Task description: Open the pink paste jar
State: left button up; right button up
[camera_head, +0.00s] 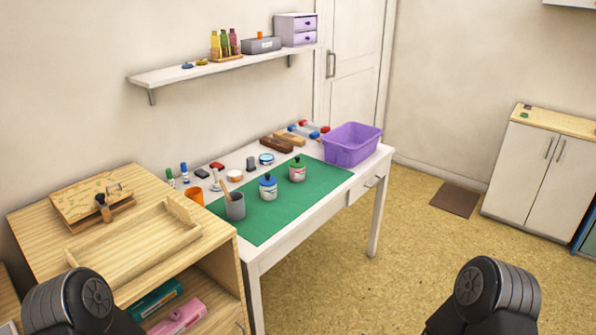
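A small white jar with a pinkish-red label (297,171) stands upright on the green mat (265,225) on the white table. A dark knob or lid top shows on it, and it looks closed. A similar jar with a blue label (268,188) stands just left of it and nearer to me, also with a dark top. Only rounded black parts of my two arms show at the bottom left and bottom right. Both grippers are out of view, and nothing of mine touches the jars.
A grey cup (235,207) with a stick in it and an orange cup (194,196) stand left of the jars. A purple bin (352,144) is at the table's right end. A wooden cabinet (222,245) adjoins the left. The mat's front is clear.

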aim_at(296, 175)
jog(key=i+l+u, duration=0.1)
jog(key=i+l, duration=0.4)
jog(key=l, duration=0.2)
jog(key=i+l+u, duration=0.15)
jog(key=l, duration=0.2)
jog(key=i+l, duration=0.3)
jog(key=i+l+u, duration=0.15)
jog(key=l, duration=0.3)
jog(key=i+l, duration=0.25)
jog(key=l, duration=0.15)
jog(key=j+u, duration=0.05)
